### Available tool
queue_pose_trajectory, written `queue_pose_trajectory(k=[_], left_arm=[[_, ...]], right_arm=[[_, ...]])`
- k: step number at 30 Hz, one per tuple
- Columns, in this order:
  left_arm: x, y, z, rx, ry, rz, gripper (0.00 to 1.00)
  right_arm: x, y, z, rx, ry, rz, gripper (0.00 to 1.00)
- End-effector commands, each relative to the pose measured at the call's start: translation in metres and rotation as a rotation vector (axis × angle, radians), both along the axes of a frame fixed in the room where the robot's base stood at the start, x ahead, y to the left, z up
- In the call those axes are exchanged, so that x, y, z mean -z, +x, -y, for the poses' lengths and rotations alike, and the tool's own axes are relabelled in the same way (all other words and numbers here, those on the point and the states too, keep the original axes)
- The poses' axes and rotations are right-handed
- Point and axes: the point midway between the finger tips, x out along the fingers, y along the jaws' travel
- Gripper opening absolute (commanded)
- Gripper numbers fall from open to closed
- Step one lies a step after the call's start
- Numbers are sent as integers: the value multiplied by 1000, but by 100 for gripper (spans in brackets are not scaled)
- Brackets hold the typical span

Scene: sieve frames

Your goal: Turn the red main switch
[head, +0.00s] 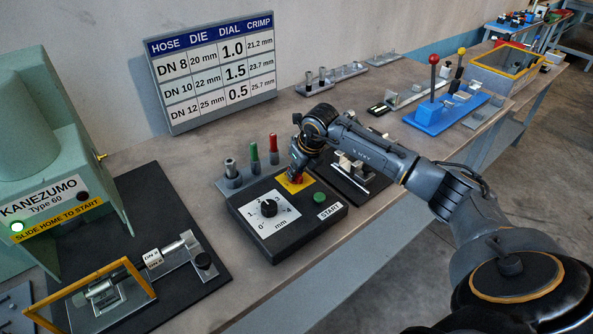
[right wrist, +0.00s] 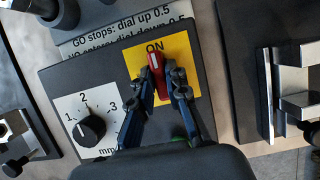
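The red main switch (right wrist: 156,68) sits on a yellow plate (right wrist: 183,53) marked ON, on the dark control box (right wrist: 75,78). Its handle points roughly toward the ON mark, with a white line on it. My right gripper (right wrist: 158,82) reaches down over the plate, with one finger on each side of the handle. The fingers close in on the handle and appear to grip it. In the head view the right gripper (head: 297,170) stands over the yellow plate (head: 284,187) and hides most of the switch. My left gripper is not in view.
The box also has a black dial (head: 268,208) and a green START button (head: 319,197). Behind it stand red and green pins (head: 274,149). A green machine (head: 40,140) is at left, a fixture (head: 352,168) close at right, a chart (head: 212,70) at the wall.

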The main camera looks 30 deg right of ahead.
Motion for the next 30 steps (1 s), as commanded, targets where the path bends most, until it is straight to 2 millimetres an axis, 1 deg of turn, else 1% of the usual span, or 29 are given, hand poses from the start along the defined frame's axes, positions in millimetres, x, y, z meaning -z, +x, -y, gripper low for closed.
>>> queue_pose_trajectory(k=[8, 14, 20, 30], left_arm=[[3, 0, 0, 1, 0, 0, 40], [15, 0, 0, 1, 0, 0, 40], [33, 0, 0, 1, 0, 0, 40], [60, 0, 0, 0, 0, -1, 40]], right_arm=[[1, 0, 0, -19, 1, 0, 0], [3, 0, 1, -98, -1, 0, 0], [4, 1, 3, -251, -1, 1, 0], [3, 2, 4, -570, 1, 2, 0]])
